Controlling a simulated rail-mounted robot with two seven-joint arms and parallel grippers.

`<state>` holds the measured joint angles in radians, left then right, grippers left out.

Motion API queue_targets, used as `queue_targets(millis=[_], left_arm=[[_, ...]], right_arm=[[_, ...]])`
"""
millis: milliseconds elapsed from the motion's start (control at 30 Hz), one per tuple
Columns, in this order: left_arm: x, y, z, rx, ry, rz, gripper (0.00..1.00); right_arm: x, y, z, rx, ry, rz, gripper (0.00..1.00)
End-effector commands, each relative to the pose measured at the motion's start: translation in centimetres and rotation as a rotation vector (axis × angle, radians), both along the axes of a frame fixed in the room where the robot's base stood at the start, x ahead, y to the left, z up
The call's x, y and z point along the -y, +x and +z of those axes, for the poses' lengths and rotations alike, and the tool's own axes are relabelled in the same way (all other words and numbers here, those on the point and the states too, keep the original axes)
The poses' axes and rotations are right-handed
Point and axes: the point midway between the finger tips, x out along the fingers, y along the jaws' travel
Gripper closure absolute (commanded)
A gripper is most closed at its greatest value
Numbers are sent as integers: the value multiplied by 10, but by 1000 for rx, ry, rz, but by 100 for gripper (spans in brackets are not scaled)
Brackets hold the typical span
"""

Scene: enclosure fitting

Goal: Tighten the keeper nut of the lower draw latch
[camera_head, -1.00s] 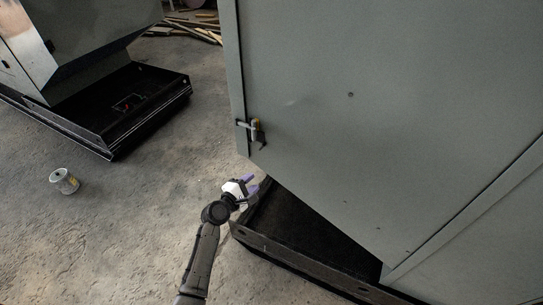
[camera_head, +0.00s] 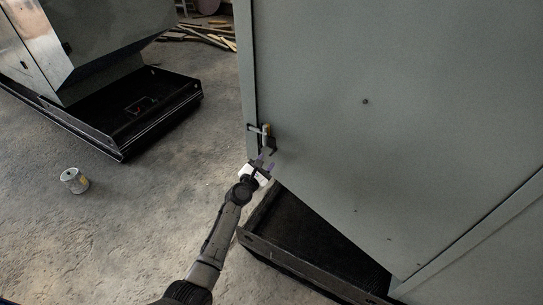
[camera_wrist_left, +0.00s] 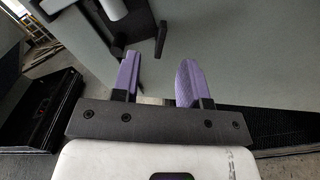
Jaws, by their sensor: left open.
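The lower draw latch (camera_head: 268,138) sits near the left edge of the grey enclosure panel (camera_head: 340,140). It has a tan or yellowish part and a dark hook-like piece hanging below. My left gripper (camera_head: 265,163) is just below the latch, open and empty, apart from it. In the left wrist view, its two purple-padded fingers (camera_wrist_left: 158,78) are spread with nothing between them. A dark latch piece (camera_wrist_left: 161,38) and a pale cylindrical part (camera_wrist_left: 112,8) show beyond the fingertips. I cannot make out the keeper nut clearly. My right gripper is not in view.
A dark plinth (camera_head: 262,240) juts out beneath the enclosure, close to my left arm. A second cabinet on a black base (camera_head: 125,140) stands at the left. A small can (camera_head: 74,181) is on the concrete floor. Wood scraps (camera_head: 205,32) lie at the back.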

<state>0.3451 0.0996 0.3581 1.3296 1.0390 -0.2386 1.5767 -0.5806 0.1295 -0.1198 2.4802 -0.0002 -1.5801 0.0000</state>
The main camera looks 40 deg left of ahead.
Motion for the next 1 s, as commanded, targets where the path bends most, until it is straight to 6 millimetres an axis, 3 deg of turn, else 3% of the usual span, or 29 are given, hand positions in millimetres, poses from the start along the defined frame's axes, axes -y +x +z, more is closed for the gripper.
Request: queue_targets(millis=[100, 300, 800, 1000], left_arm=[[-3, 20, -1, 1, 1, -2, 60], [-6, 41, -1, 1, 1, -2, 60], [-8, 51, 0, 0, 1, 0, 60], [-8, 51, 0, 0, 1, 0, 77]], right_arm=[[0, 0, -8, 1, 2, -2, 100], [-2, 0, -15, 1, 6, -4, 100], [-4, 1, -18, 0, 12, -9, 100], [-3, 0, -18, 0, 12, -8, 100]])
